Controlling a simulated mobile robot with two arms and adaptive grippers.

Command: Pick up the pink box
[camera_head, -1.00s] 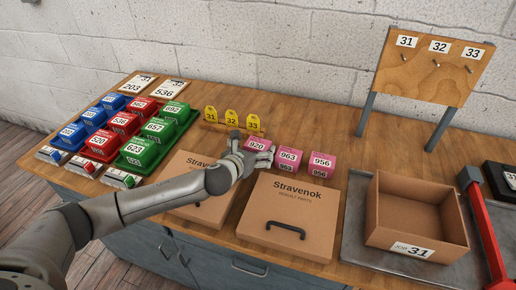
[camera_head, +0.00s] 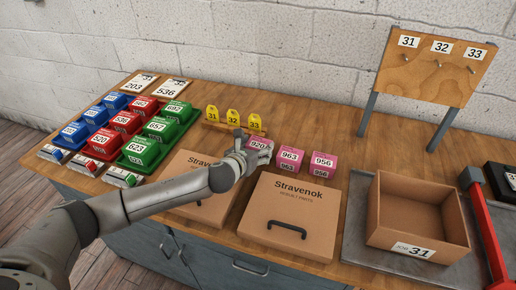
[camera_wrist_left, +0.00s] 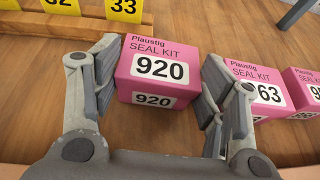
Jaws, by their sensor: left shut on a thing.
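Three pink seal kit boxes stand in a row on the wooden bench. The pink box 920 (camera_wrist_left: 158,72) is at the left end; in the head view its top (camera_head: 259,144) shows and my gripper partly covers it. My left gripper (camera_head: 253,154) is shut on box 920, with one finger on each side of it in the wrist view (camera_wrist_left: 160,90). The box appears to be at bench level. Pink box 963 (camera_head: 290,158) stands close by on the right, and pink box 956 (camera_head: 323,163) is beyond it. My right gripper is not in view.
Yellow tags (camera_head: 232,119) stand on a strip behind the boxes. Two closed Stravenok cartons (camera_head: 295,205) lie in front. An open carton marked 31 (camera_head: 417,222) sits on a grey tray (camera_head: 357,245) at right. Blue, red and green bins (camera_head: 142,151) fill the left.

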